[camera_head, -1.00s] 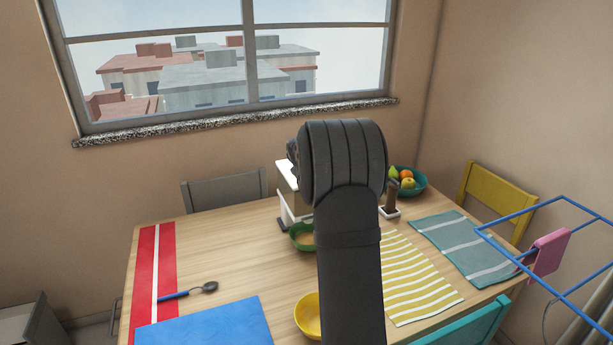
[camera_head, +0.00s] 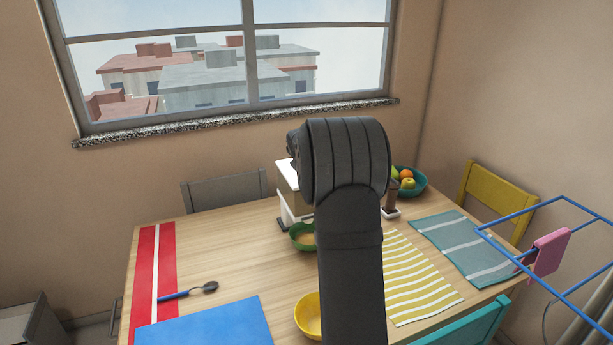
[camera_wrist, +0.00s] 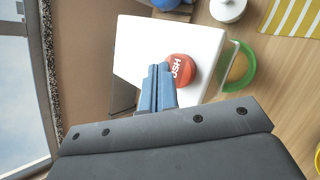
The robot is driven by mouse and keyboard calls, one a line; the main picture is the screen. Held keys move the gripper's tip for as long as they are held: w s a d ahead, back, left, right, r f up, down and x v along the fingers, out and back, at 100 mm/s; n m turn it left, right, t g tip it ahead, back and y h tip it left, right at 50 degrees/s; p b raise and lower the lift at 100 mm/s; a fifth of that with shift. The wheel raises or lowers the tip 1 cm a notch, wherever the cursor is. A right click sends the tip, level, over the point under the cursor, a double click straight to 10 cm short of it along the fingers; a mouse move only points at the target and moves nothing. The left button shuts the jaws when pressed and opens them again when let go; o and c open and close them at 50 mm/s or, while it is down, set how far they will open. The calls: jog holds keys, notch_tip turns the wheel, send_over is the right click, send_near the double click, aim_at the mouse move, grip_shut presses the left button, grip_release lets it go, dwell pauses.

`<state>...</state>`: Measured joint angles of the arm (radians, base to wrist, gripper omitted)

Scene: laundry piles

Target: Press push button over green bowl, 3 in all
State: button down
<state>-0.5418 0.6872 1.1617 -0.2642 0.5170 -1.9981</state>
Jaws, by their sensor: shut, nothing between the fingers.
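A round red push button (camera_wrist: 181,69) with white lettering sits on top of a white dispenser (camera_wrist: 130,50) in the wrist view. My gripper (camera_wrist: 160,70) is shut and empty, and its blue-grey fingertips overlap the button's left edge in that view. I cannot tell whether they touch it. The green bowl (camera_wrist: 243,66) stands beside the dispenser, with something tan inside. In the head view the dispenser (camera_head: 286,176) is partly hidden behind my arm, and the green bowl (camera_head: 301,237) shows to the left of my arm. The button and fingertips are hidden there.
A yellow bowl (camera_head: 307,316) stands nearer the front. A fruit bowl (camera_head: 414,184) is behind my arm to the right. Striped mats, a blue mat (camera_head: 215,325) and a spoon (camera_head: 190,292) lie on the table. The left middle of the table is clear.

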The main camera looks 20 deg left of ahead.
jog(key=shift+r, duration=0.1)
jog(key=shift+r, duration=2.45)
dwell(0.7)
notch_tip(320, 180, up, 4)
jog(key=shift+f, duration=0.1)
jog(key=shift+f, duration=4.45)
jog(key=shift+f, duration=0.1)
jog(key=shift+f, duration=0.3)
